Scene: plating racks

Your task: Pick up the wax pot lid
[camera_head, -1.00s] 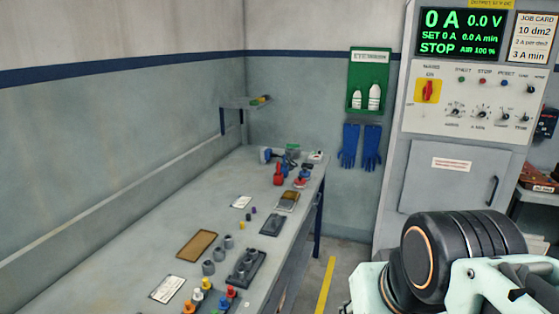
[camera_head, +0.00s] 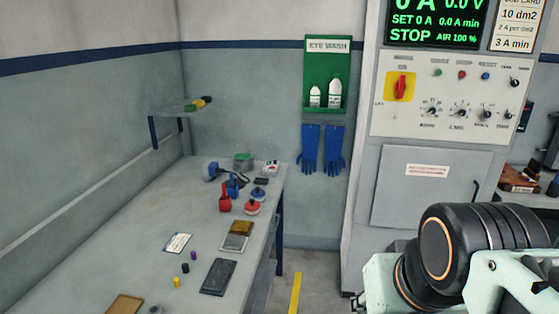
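I cannot tell for certain which piece is the wax pot lid. A green round pot-like item (camera_head: 243,160) stands at the far end of the grey bench, too small to make out its top. In front of it are a flat blue round piece with a dark knob (camera_head: 258,195) and a flat red round piece with a knob (camera_head: 252,208). Either could be a lid. Part of my arm fills the lower right, far from these pieces. The fingers of my gripper are not in view.
The bench (camera_head: 150,265) runs along the left wall. Red bottle-like items (camera_head: 225,200), a dark tray (camera_head: 218,277) and small pots stand on it. A grey control cabinet (camera_head: 425,190) stands right. Floor with a yellow line (camera_head: 295,292) lies between.

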